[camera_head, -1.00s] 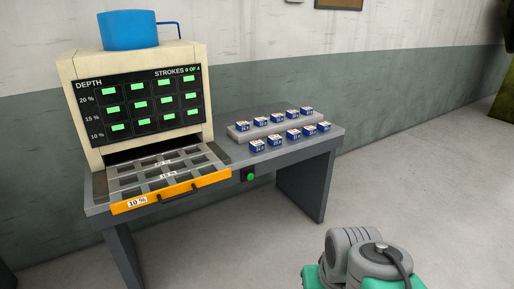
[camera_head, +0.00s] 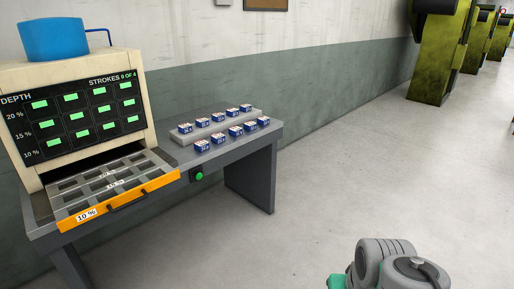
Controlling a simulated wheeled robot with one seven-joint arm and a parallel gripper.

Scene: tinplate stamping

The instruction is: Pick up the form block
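Several small blue-and-white blocks with orange-toned tops stand in two rows on the right part of the grey table. The back row, including a block (camera_head: 217,117), sits on a raised light-grey ledge (camera_head: 181,138). The front row, including a block (camera_head: 235,131), stands on the tabletop. Their labels are too small to read, so I cannot tell which is the form block. My gripper is not in view; only a grey and green part of my arm shows at the bottom right, apart from the table.
A cream press (camera_head: 20,62) with a depth display reading strokes 0 of 4 stands at left. Its sectioned tray (camera_head: 125,202) with an orange front is pulled out. A green button (camera_head: 199,176) is on the table (camera_head: 243,146) front. Open floor lies right; green machines (camera_head: 436,60) stand far back.

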